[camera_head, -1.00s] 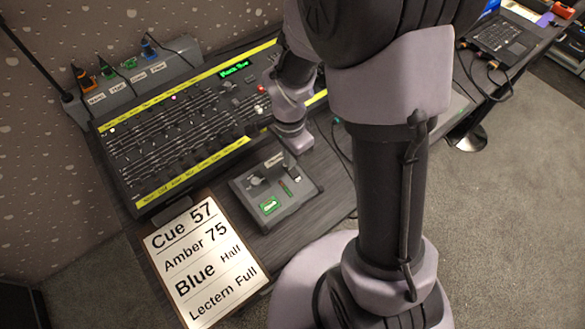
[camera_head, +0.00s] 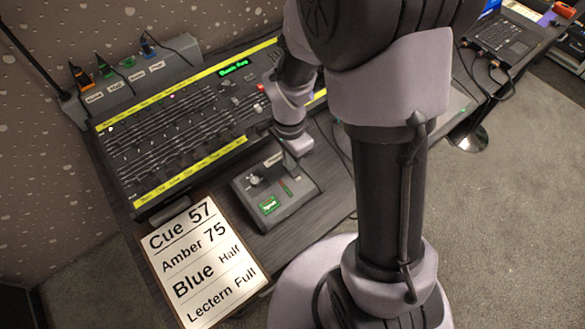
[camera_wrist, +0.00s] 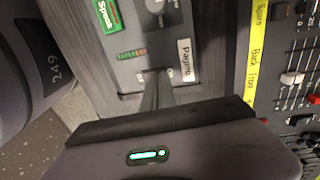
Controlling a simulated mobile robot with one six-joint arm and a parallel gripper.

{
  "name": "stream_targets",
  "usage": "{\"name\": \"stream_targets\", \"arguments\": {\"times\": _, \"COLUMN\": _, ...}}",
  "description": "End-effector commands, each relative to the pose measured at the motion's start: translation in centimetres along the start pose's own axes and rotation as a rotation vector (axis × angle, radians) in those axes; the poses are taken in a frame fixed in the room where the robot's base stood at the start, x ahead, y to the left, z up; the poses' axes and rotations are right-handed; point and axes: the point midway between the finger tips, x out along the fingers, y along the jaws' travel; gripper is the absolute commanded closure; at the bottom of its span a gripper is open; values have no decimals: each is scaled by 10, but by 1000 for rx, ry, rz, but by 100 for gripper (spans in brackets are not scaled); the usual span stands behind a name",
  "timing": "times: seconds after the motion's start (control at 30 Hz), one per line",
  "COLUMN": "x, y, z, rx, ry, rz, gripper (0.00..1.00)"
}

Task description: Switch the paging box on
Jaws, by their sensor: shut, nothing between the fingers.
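The paging box (camera_head: 300,199) is a small grey box on the desk in front of the fader console. In the wrist view, the paging box (camera_wrist: 124,72) shows a white "Paging" label, a round knob, a green lit label and a short row of indicator lights. My gripper (camera_wrist: 155,80) is shut and empty, its dark fingers reaching over the box's edge beside the "Paging" label. In the head view, my gripper (camera_head: 287,160) is at the box's far edge. Small markings flank the fingertips; the switch there is hidden by the fingers, and contact cannot be told.
The fader console (camera_head: 180,130) with yellow label strips lies just behind the box. A cue card (camera_head: 203,262) lies at the front left. A grey connector box (camera_head: 135,85) with plugs stands behind the console.

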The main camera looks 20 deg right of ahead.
Motion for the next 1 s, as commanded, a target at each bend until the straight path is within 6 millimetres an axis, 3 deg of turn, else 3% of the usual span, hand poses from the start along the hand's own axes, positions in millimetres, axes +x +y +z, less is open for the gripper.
{"name": "stream_targets", "arguments": {"times": 0.37, "x": -2, "y": 0, "z": 0, "rx": 0, "ry": 0, "rz": 0, "gripper": 100}}
{"name": "stream_targets", "arguments": {"times": 1.0, "x": -69, "y": 0, "z": 0, "rx": 0, "ry": 0, "rz": -1, "gripper": 100}}
